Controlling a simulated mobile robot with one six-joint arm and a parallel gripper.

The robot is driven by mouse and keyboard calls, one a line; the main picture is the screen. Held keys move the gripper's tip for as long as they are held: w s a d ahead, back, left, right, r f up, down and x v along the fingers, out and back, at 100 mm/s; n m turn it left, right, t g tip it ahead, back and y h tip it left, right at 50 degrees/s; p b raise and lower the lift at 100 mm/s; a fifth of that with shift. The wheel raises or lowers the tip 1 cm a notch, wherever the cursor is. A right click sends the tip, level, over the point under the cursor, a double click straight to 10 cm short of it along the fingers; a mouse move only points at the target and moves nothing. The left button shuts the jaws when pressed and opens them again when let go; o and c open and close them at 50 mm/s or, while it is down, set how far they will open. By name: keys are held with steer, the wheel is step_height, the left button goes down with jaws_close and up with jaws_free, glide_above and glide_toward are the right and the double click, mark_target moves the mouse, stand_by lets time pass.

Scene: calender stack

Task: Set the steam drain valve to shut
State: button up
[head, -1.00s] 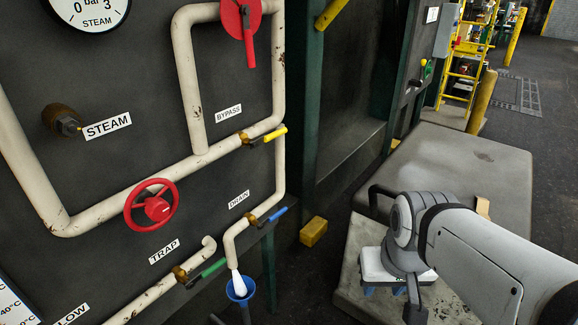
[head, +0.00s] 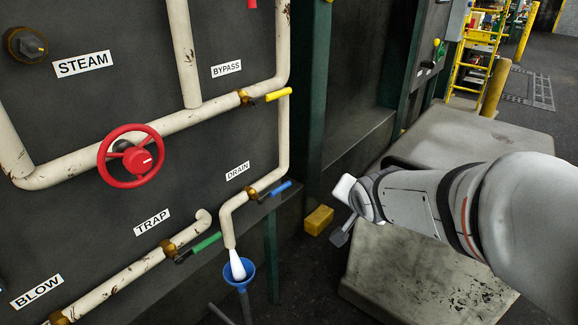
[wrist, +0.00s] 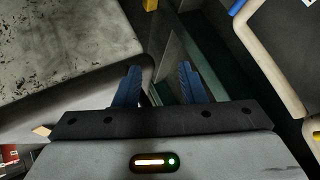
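The drain valve has a blue lever (head: 281,188) on a brass body (head: 252,194), beside the DRAIN label (head: 237,171). The lever lies roughly along the short pipe run. A white stream (head: 237,266) shows between the pipe's end and a blue funnel (head: 240,277). The blue lever end also shows at the top right of the wrist view (wrist: 237,7). My gripper (wrist: 159,80) has its two blue fingers apart, with nothing between them. In the head view my arm's end is right of the lever, well apart from it; the fingers are mostly hidden there.
Nearby are a green trap lever (head: 206,243), a yellow bypass lever (head: 278,94) and a red handwheel (head: 131,156). A green post (head: 313,110) stands right of the drain lever. A yellow block (head: 318,219) and a grey slab (head: 440,270) lie below.

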steer(key=w+a+f+m+t+y+b, duration=0.2)
steer(key=w+a+f+m+t+b, duration=0.1)
steer(key=w+a+f+b, duration=0.3)
steer(key=m+t+y+b, duration=0.2)
steer(key=y+b, duration=0.2)
steer(key=y, duration=0.1)
glide_toward(282, 187)
steer(key=w+f, duration=0.1)
steer(key=w, duration=0.2)
steer(key=x, duration=0.2)
steer(key=b+x, duration=0.1)
steer(key=x, duration=0.2)
steer(key=a+x, duration=0.1)
steer(key=x, duration=0.2)
steer(key=shift+s, duration=0.25)
steer(key=shift+c, duration=0.4)
jaws_close()
